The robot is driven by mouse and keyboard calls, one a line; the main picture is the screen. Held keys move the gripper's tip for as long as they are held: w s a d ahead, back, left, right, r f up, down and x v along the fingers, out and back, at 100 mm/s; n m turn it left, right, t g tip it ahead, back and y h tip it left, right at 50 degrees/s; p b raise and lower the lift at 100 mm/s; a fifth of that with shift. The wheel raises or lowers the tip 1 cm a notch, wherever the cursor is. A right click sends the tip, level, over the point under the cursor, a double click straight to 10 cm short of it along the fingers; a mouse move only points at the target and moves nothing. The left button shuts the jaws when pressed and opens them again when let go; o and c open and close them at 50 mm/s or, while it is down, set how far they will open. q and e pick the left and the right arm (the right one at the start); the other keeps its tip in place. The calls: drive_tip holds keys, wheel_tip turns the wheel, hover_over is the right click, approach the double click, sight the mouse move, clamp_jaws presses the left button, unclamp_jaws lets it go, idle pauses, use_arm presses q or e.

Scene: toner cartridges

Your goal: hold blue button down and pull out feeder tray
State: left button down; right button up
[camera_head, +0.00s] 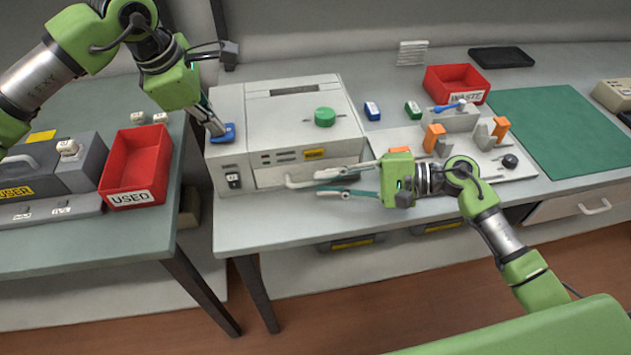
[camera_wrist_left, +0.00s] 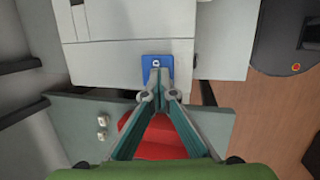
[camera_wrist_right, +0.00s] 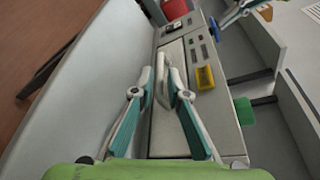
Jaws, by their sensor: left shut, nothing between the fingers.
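The grey-white printer-like machine (camera_head: 235,105) stands on the bench with a blue button (camera_head: 228,136) on its top left. The button also shows in the left wrist view (camera_wrist_left: 148,62). My left gripper (camera_head: 220,131) is shut and empty, pointing down with its fingertips at the button, seemingly touching it. The feeder tray (camera_head: 268,178) is in the machine's front, with a pale bar handle (camera_head: 297,184). My right gripper (camera_head: 318,184) is open at the handle. In the right wrist view the handle (camera_wrist_right: 163,92) shows between its parted fingers (camera_wrist_right: 162,75); contact is unclear.
A green knob (camera_head: 325,117) is on the machine's top. A red USED bin (camera_head: 130,180) stands on the left table, and a red WASTE bin (camera_head: 440,88) at the back right. A fixture board (camera_head: 510,170) with orange blocks lies right of the machine.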

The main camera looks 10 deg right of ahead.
sight(314, 183)
use_arm(q)
drive_tip(key=shift+s+f, duration=0.1)
drive_tip(key=shift+f, duration=0.2)
use_arm(e)
drive_tip(key=shift+x, duration=1.5)
clamp_jaws()
drive_tip(key=shift+s+f, duration=0.1)
drive_tip(key=shift+s, duration=1.75)
use_arm(q)
drive_tip(key=shift+a, duration=0.1)
use_arm(e)
unclamp_jaws()
